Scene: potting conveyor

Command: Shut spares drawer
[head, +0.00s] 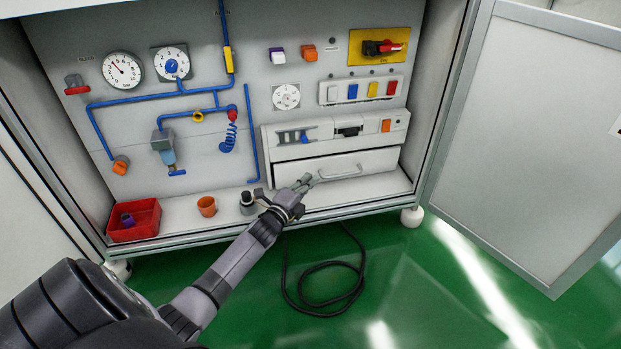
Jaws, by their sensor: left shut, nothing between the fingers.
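The spares drawer (300,171) is a wide white drawer front with a pale bar handle (340,173), low in the cabinet under a panel with switches. A dark gap shows along its top edge; I cannot tell how far it stands out. My left gripper (304,182) is shut and empty, its fingertips close to the drawer front, left of the handle. I cannot tell whether they touch the drawer. The gripper hides a small part of the drawer's lower front. My right gripper is not in view.
A red bin (134,221), an orange cup (207,206) and a small dark-capped item (247,203) stand on the cabinet shelf left of my gripper. The cabinet door (535,130) is open at right. A black cable (325,290) lies coiled on the green floor.

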